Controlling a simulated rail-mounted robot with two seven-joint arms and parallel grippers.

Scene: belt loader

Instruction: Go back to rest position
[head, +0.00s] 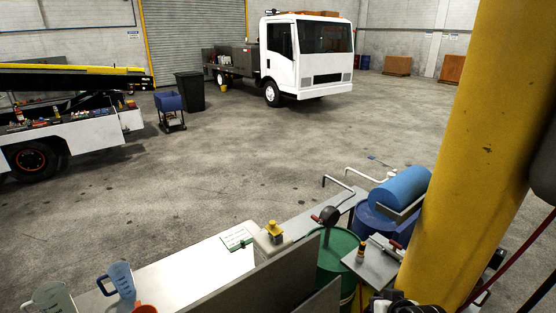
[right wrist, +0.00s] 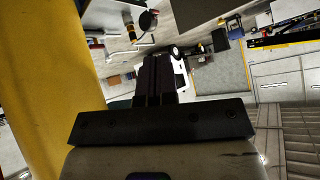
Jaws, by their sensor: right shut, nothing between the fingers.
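My right gripper (right wrist: 155,58) shows in the right wrist view. Its two black fingers lie together with nothing between them. It is up in the air, clear of any surface that I can make out, with the yellow post (right wrist: 50,75) to its left in that view. The yellow post also stands large at the right of the head view (head: 470,140). I cannot make out the right gripper in the head view. My left gripper is in neither view.
A workbench (head: 190,275) with jugs (head: 121,279) runs along the bottom. Beside the post stand a green drum (head: 338,255) and a blue tank (head: 400,188). A white truck (head: 305,55) and a belt loader (head: 75,135) stand farther back. The middle floor is clear.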

